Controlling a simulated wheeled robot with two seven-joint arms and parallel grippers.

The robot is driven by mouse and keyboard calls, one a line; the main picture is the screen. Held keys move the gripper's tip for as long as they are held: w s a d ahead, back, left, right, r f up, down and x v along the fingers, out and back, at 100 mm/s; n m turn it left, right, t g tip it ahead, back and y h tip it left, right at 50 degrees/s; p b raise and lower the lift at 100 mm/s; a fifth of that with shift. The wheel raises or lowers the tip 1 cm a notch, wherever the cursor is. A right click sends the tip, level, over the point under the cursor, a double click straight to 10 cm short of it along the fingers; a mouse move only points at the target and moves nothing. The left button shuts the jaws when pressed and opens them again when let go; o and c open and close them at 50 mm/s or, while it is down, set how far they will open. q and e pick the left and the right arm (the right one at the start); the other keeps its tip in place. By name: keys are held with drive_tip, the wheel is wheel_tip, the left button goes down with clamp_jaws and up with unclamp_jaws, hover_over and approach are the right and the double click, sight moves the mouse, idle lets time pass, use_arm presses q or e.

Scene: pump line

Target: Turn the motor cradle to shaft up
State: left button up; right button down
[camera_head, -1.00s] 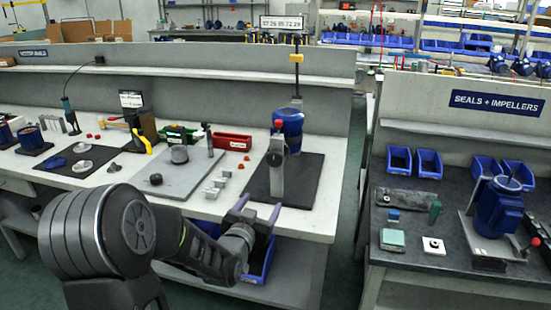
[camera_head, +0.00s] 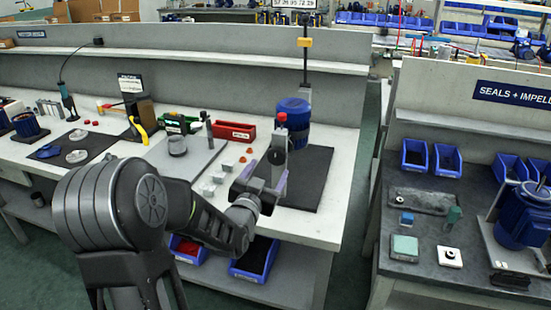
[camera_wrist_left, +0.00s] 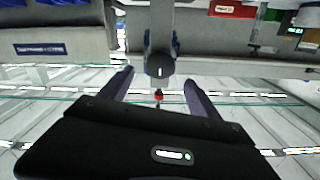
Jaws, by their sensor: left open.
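The motor cradle shows as a grey upright (camera_head: 277,158) with a red knob (camera_head: 282,117) at its top, on a black mat (camera_head: 308,180) on the bench. The blue motor (camera_head: 296,108) sits behind the upright; which way its shaft points is hard to tell. My left gripper (camera_head: 261,184) is open, its purple fingers close to the lower part of the upright, below the red knob. In the left wrist view the grey upright (camera_wrist_left: 160,35) lies ahead of the open fingers, with the red knob (camera_wrist_left: 158,94) between them in the picture. Contact cannot be made out. My right gripper is out of view.
Left of the cradle are small grey blocks (camera_head: 213,183), a grey plate (camera_head: 160,158) and a red bin (camera_head: 234,131). Blue bins (camera_head: 254,262) sit below the bench edge. A second bench (camera_head: 400,275) with another blue motor (camera_head: 524,215) stands right, across a gap.

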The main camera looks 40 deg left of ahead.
sight(276, 157)
use_arm(q)
drive_tip(key=p+x, duration=0.1)
drive_tip(key=x, duration=0.6)
drive_tip(key=shift+w, duration=0.1)
clamp_jaws()
idle(0.6)
